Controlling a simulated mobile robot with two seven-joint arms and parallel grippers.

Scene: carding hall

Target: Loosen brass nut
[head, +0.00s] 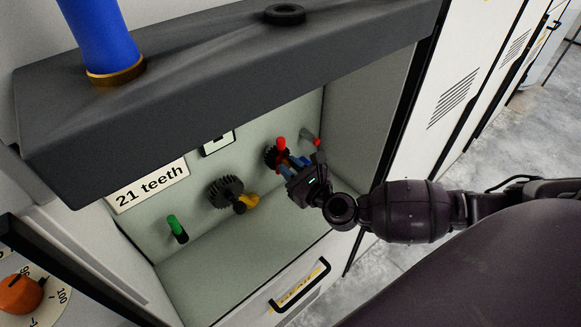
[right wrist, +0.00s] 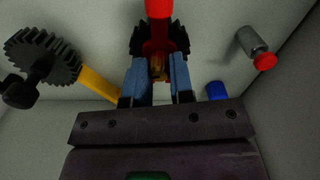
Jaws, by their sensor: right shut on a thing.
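The brass nut (right wrist: 158,70) shows as a small brassy patch between my fingers in the right wrist view, in front of a small dark gear (right wrist: 136,42). My right gripper (head: 291,161) reaches into the open cabinet from the right and is shut on the nut. Its blue fingers (right wrist: 157,76) stand on either side of the nut and hide most of it. A red-ended part (right wrist: 159,10) rises just above the nut, and it also shows in the head view (head: 281,144). In the head view my gripper hides the nut. My left gripper is not in view.
A larger dark gear (head: 226,191) with a yellow handle (head: 250,201) sits to the left. A green-handled peg (head: 174,225) and a red-tipped pin (head: 313,141) flank them. A "21 teeth" label (head: 150,186) is above left. The cabinet floor (head: 225,270) is clear.

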